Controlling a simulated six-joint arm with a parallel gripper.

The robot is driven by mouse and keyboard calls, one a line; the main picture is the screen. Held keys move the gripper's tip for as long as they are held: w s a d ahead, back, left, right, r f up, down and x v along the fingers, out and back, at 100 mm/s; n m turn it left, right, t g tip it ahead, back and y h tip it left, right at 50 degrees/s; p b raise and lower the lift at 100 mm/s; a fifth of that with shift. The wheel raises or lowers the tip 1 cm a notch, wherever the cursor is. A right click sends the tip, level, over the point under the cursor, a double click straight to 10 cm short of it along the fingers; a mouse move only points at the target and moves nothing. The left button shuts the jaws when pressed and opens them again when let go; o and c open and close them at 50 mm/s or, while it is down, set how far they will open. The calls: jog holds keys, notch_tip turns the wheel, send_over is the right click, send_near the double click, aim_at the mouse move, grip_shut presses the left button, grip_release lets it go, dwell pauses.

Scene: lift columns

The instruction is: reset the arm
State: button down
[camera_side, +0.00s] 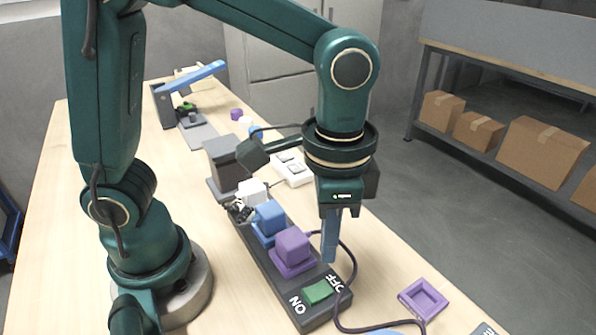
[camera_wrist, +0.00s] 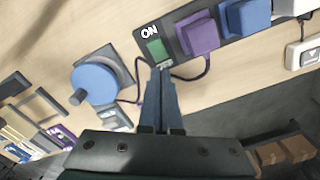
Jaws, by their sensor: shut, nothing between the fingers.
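My gripper (camera_side: 329,258) is shut and empty, pointing down in the side view. Its blue fingers hang beside the dark switch bar (camera_side: 262,262), to the right of the purple block. In the wrist view my gripper (camera_wrist: 162,72) shows with its two fingers together, tips just below the green switch (camera_wrist: 155,48) in the picture. I cannot tell whether the tips touch anything; in the side view they appear above the table. The green switch (camera_side: 318,291) sits at the near end of the bar, between the ON and OFF marks.
The bar carries a purple block (camera_side: 292,247), a blue block (camera_side: 268,217) and a white block (camera_side: 252,191). A purple open tray (camera_side: 423,299) lies to the right. A blue disc (camera_wrist: 95,83) with a knob and a cable lie nearby. Cardboard boxes (camera_side: 541,150) fill a shelf beyond.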

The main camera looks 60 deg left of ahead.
jog(key=s+a+r+n+t, duration=0.2)
jog(key=a+n, duration=0.1)
jog(key=a, duration=0.2)
jog(key=s+a+r+n+t, duration=0.2)
jog(key=a+n+t, duration=0.1)
jog(key=a, duration=0.2)
jog(key=shift+s+a+r+t, duration=0.15)
jog(key=shift+s+a+t, duration=0.1)
jog(key=shift+t, duration=0.05)
dwell(0.9)
